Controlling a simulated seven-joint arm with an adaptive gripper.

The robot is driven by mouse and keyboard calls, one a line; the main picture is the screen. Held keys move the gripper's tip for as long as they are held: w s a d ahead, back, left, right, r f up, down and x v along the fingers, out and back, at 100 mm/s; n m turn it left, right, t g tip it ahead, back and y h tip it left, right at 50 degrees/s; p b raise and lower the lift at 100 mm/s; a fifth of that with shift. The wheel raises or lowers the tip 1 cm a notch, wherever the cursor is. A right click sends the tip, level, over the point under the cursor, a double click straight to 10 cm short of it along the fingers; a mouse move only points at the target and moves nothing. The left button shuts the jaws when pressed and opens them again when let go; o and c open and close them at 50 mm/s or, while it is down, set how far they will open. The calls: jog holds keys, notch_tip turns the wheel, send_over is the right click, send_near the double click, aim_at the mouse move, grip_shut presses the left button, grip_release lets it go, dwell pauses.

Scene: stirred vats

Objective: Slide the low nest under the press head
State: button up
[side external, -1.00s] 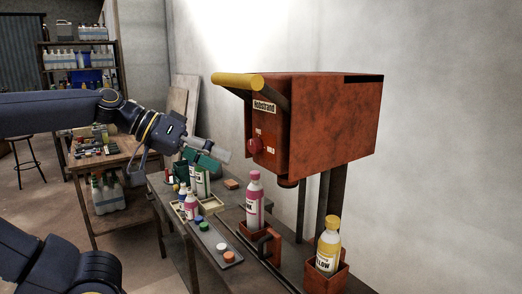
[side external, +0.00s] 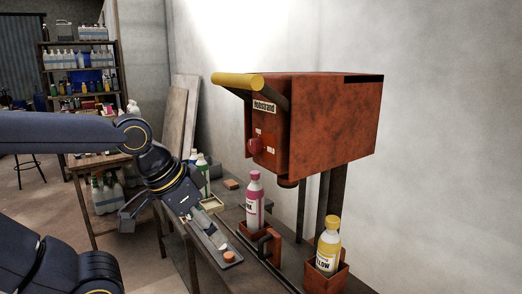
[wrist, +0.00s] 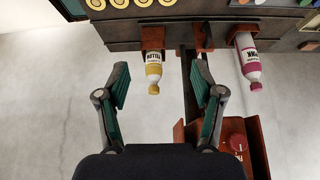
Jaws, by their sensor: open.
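A pink-labelled bottle (side external: 255,205) stands upright in a red nest (side external: 254,233). A yellow-labelled bottle (side external: 328,250) stands in another red nest (side external: 327,280). I cannot tell which nest is the low one. A red upright handle (side external: 272,243) stands between them. The press head (side external: 288,182) hangs under the red press body (side external: 320,120); neither bottle is directly under it. My gripper (side external: 215,238) is left of the pink bottle. In the wrist view, my gripper (wrist: 160,82) is open and empty, with the yellow bottle (wrist: 153,68) between its fingers in the picture and the pink bottle (wrist: 249,62) to the right.
Other bottles (side external: 201,170) stand behind my arm. The press has a yellow lever bar (side external: 237,79) and a red knob (side external: 254,146). A wall (side external: 440,150) is close behind.

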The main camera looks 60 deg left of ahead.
jog(key=shift+c, duration=0.4)
jog(key=shift+w+r, duration=0.15)
jog(key=shift+w, duration=0.1)
jog(key=shift+c, duration=0.8)
jog(key=w+n, duration=0.1)
jog(key=w+a+r+n+t, duration=0.1)
jog(key=w, duration=0.1)
jog(key=w+a+r, duration=0.1)
jog(key=shift+w+a+n, duration=0.1)
jog(key=shift+w+n, duration=0.25)
jog(key=shift+n, duration=0.05)
jog(key=shift+c, duration=1.1)
jog(key=n+g+y, duration=0.3)
jog(key=n, duration=0.1)
send_over(260, 246)
jog(key=s+d, duration=0.3)
jog(key=s, duration=0.1)
notch_tip(260, 246, down, 14)
jog(key=x, duration=1.6)
jog(key=shift+s+d+f, duration=0.1)
jog(key=shift+d+f, duration=0.15)
grip_shut()
